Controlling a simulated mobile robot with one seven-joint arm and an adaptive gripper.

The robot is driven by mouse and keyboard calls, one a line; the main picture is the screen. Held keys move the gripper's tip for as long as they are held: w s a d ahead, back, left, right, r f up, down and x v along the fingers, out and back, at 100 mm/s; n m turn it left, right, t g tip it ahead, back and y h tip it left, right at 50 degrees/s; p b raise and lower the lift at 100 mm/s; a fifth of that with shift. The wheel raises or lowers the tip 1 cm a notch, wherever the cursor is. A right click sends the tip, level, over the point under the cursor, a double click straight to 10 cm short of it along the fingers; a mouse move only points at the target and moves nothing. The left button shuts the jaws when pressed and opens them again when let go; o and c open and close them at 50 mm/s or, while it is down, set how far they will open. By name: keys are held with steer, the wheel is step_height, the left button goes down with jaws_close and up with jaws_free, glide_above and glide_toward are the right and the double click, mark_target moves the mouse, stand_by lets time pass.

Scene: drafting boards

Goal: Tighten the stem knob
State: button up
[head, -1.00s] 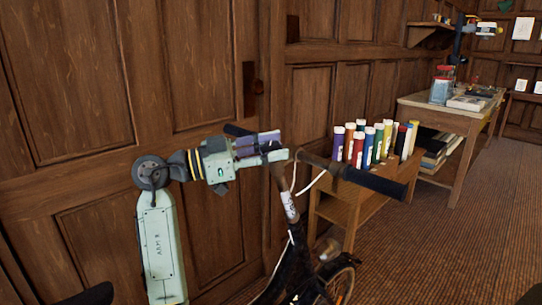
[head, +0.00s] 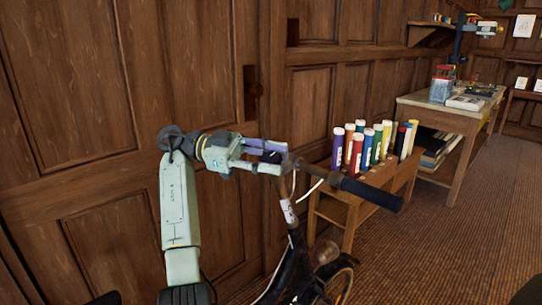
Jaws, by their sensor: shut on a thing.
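The bicycle's handlebar has a black right grip (head: 372,194) that points toward the front right. Its stem (head: 288,208) drops below, with a white label on it. My gripper (head: 284,160) comes in from the left at the stem's top. One finger is purple and the other pale green. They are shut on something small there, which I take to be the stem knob. The fingers hide most of it, and its threads cannot be seen. The left end of the handlebar is hidden behind my gripper.
A panelled wooden wall (head: 100,100) stands close behind the bicycle. A low wooden bench (head: 342,205) with several coloured tubes stands to the right. Beyond it is a wooden table (head: 462,124) with books and a jar. The carpet (head: 430,260) at the right is clear.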

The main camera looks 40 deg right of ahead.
mark_target(272, 156)
stand_by(0.4)
steer(key=o, duration=1.2)
steer(key=shift+s, duration=0.1)
step_height(272, 156, up, 10)
